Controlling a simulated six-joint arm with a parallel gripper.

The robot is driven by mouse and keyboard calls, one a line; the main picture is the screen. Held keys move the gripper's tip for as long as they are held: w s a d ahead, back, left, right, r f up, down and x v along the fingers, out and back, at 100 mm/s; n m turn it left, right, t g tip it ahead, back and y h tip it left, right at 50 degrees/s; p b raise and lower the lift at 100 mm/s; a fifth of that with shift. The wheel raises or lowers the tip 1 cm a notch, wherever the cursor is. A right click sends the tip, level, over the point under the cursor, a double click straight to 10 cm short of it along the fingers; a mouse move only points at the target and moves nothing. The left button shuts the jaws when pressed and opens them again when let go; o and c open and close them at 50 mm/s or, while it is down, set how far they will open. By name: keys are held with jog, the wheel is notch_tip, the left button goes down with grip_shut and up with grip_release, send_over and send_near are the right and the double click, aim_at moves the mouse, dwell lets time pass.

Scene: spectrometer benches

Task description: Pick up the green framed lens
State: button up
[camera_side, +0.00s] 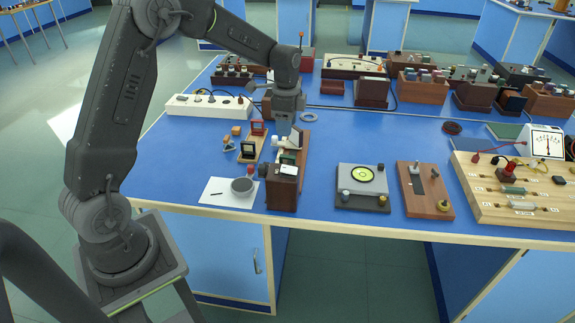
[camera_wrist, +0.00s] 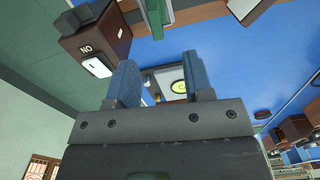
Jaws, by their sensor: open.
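The green framed lens (camera_side: 288,157) appears as a small green piece behind the brown box on the near side of the bench, partly hidden by it. In the wrist view a green upright piece (camera_wrist: 156,18), likely its frame, shows at the top, cut off by the picture edge. My gripper (camera_side: 283,127) points down above the wooden rail, beyond and above the green piece. In the wrist view my gripper (camera_wrist: 161,78) has its two blue fingers wide apart, with nothing held between them.
The brown box (camera_side: 282,188) stands close in front of the green piece. A red frame (camera_side: 257,127) and a black frame (camera_side: 248,150) stand to the left. A white sheet (camera_side: 228,193) with a grey dish lies nearby. Blue bench is clear to the right, before the yellow-disc instrument (camera_side: 363,186).

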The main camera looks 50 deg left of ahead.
aim_at(287, 156)
notch_tip(287, 156, down, 8)
jog(key=shift+r, duration=0.2)
jog(key=shift+s+d+f, duration=0.1)
jog(key=shift+d+f, duration=0.1)
jog(key=shift+f, duration=1.1)
jog(key=shift+d+f, duration=0.15)
jog(key=shift+f, duration=1.15)
jog(key=shift+c, duration=0.5)
grip_shut()
